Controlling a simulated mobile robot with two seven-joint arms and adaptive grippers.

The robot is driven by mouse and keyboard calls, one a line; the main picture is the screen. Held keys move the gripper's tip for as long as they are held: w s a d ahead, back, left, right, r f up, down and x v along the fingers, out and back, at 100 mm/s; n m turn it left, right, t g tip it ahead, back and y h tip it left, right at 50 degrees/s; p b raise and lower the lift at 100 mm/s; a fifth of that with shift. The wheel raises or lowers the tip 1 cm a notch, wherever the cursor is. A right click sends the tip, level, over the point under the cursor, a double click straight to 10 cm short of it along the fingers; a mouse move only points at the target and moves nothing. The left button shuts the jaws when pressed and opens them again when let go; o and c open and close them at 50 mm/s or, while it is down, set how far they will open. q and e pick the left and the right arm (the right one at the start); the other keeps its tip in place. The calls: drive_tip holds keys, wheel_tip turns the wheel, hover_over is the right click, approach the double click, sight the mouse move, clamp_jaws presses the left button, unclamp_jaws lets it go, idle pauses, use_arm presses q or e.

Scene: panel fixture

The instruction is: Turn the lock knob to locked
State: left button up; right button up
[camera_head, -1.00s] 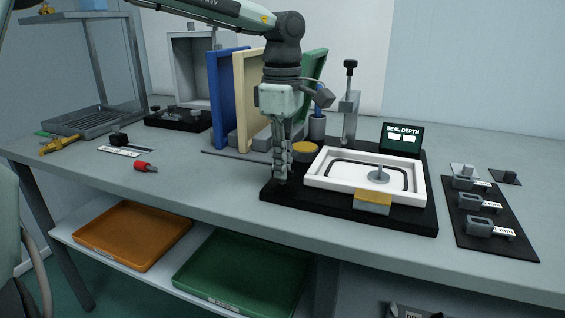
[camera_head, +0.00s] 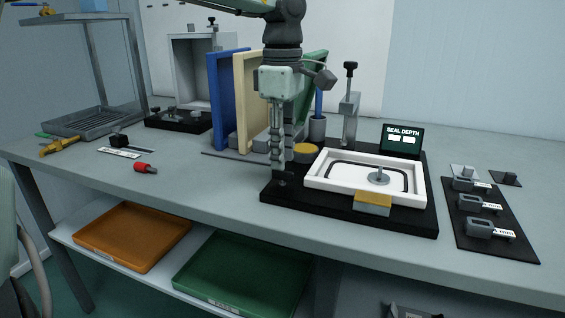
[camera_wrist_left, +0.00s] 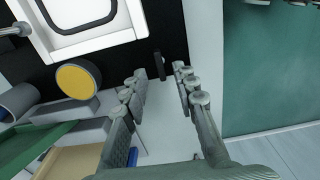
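The lock knob (camera_wrist_left: 159,66) is a small dark upright tab at the edge of the black base (camera_wrist_left: 115,65) in the left wrist view. In the head view the small dark knob (camera_head: 282,182) shows at the base's near left corner, just below my fingertips. My left gripper (camera_head: 277,163) points down above it. In the left wrist view my left gripper (camera_wrist_left: 159,80) is open, with the knob between and beyond its fingertips, apparently untouched. No lock markings are readable. My right gripper is not in view.
A white frame (camera_head: 315,171) with a yellow-topped block (camera_head: 373,202) sits on the base. A yellow-topped round post (camera_head: 305,148) stands close to my gripper. Blue (camera_head: 220,100) and cream (camera_head: 243,90) panels stand behind.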

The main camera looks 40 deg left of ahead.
use_arm(q)
wheel_tip(320, 180, up, 9)
idle(0.3)
idle(0.5)
